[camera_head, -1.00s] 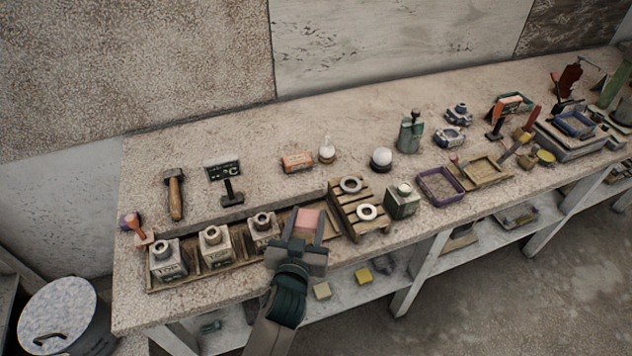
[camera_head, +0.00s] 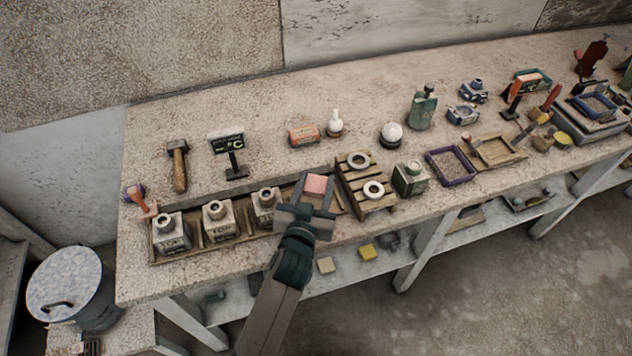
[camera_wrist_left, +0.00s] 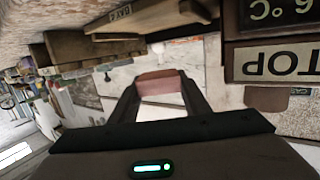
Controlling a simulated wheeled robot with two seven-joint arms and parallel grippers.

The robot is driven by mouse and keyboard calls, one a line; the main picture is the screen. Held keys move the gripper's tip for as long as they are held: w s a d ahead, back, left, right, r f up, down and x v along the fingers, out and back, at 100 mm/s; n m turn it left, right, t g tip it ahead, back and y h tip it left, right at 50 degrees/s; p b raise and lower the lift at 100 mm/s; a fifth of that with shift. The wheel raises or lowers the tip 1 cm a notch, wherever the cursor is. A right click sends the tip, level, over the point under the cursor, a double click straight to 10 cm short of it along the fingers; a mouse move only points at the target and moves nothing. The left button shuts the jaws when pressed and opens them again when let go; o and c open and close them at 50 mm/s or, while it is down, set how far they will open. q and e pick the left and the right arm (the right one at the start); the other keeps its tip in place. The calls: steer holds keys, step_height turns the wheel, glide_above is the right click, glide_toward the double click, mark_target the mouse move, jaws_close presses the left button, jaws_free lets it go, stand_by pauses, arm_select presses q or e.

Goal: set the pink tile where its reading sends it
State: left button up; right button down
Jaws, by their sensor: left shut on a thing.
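My left gripper (camera_head: 317,191) is shut on the pink tile (camera_head: 316,185), with a finger on either side of it. In the head view, the tile appears over the right end of a long wooden rack (camera_head: 240,238), left of a slatted pallet (camera_head: 352,189). Its height above the rack is unclear. In the left wrist view, the tile (camera_wrist_left: 161,84) sits between the fingertips. A dark sign with a °C mark (camera_head: 227,144) stands behind the rack; its number is too small to read. My right gripper is not in view.
Several square-bodied bottles (camera_head: 220,222) fill the rack's left part. The pallet carries two pale rings (camera_head: 373,189). A green-grey canister (camera_head: 410,180), a purple-rimmed tray (camera_head: 463,182) and a wooden tray (camera_head: 497,152) stand further right. A hammer (camera_head: 178,166) lies at the left.

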mark_target(316, 204)
arm_select(q)
steer(key=shift+f+b, duration=1.7)
steer(key=shift+f, duration=0.75)
steer(key=shift+f, duration=0.8)
stand_by(0.5)
steer(key=o, duration=1.1)
steer(key=shift+r, duration=0.1)
